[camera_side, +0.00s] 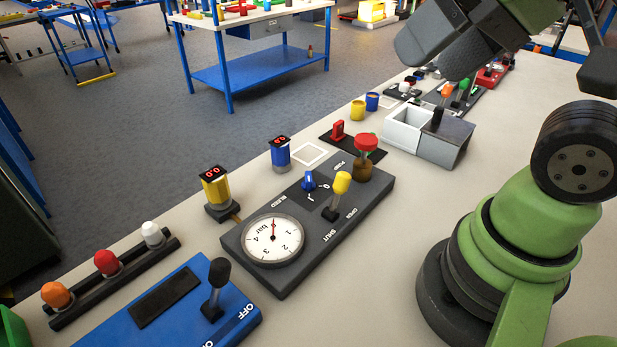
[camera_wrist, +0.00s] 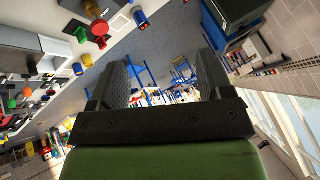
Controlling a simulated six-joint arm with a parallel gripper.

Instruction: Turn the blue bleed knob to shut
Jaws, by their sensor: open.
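The blue bleed knob (camera_side: 308,181) stands on the dark panel (camera_side: 243,239), near the printed word BLEED. It looks upright with small white marks beside it; its exact setting is too small to tell. A yellow-topped lever (camera_side: 341,184) stands just right of it, near the words OPEN and SHUT. My gripper (camera_side: 450,38) is high at the upper right of the side view, well away from the knob and touching nothing. In the wrist view my gripper (camera_wrist: 163,68) shows two dark fingers wide apart with nothing between them. I cannot pick out the knob there.
The panel also bears a round bar gauge (camera_side: 273,239) and a red-topped knob (camera_side: 366,147). A yellow display post (camera_side: 214,189) and a blue one (camera_side: 281,152) stand behind it. A blue lever box (camera_side: 175,305) is front left, a grey bin (camera_side: 428,134) back right. Bare bench lies right of the panel.

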